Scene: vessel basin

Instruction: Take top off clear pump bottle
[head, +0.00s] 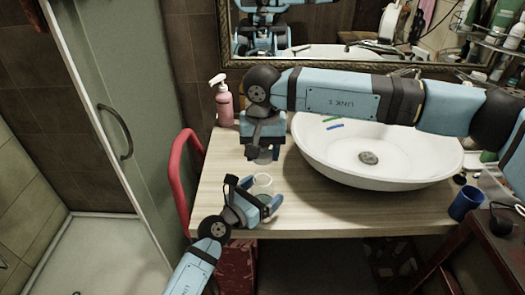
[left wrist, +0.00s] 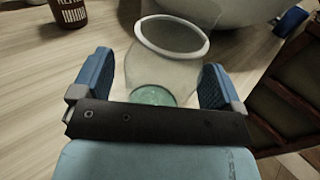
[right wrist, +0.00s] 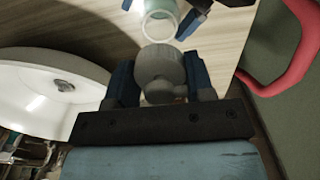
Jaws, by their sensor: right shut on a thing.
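The clear bottle (head: 263,184) stands on the wooden counter with its round mouth open, and greenish liquid shows low inside it. In the left wrist view the bottle (left wrist: 165,65) is between the spread fingers of my left gripper (left wrist: 155,85), with small gaps visible beside it. In the head view my left gripper (head: 256,198) is at the bottle's near side. My right gripper (head: 263,150) is shut on the greyish pump top (right wrist: 162,72), holding it above and behind the bottle. The top and the bottle's mouth (right wrist: 158,28) are apart.
A white basin (head: 330,165) fills the counter's right part. A pink pump bottle (head: 222,104) stands at the back left. A blue cup (head: 465,203) is at the right edge. A red rail (head: 177,165) borders the counter's left side. A brown labelled jar (left wrist: 70,12) is nearby.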

